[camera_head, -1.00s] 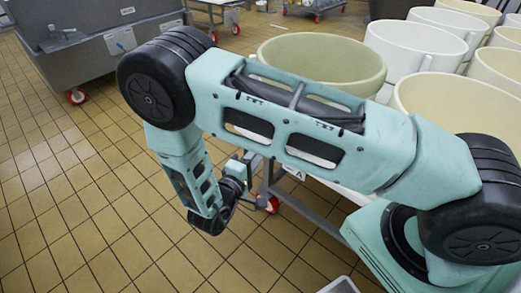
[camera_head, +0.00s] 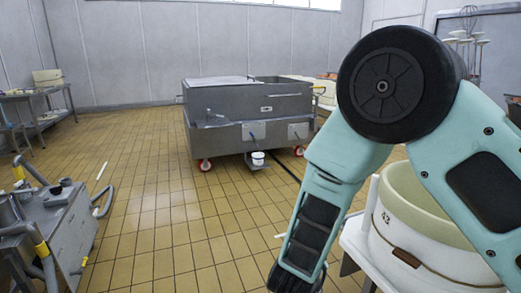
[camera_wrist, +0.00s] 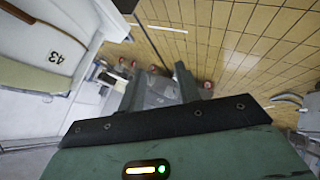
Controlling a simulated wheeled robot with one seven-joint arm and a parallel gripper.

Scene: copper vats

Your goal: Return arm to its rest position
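My arm bends across the right of the head view, with its large black joint at the top and a teal link hanging down from it. The gripper's end is out of that view, cut off at the bottom edge. In the wrist view my gripper (camera_wrist: 160,85) shows beyond its green housing with a dark strip. Its two dark fingers stand apart, and nothing is seen held between them. The wrist view is tilted, with floor and wheels toward the top.
A white vat (camera_head: 430,235) marked 43 stands close behind my arm at right; it also shows in the wrist view (camera_wrist: 30,75). A grey wheeled tank (camera_head: 250,112) stands ahead. A grey machine (camera_head: 55,225) with yellow-marked handles is at left. The tiled floor (camera_head: 170,225) between is open.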

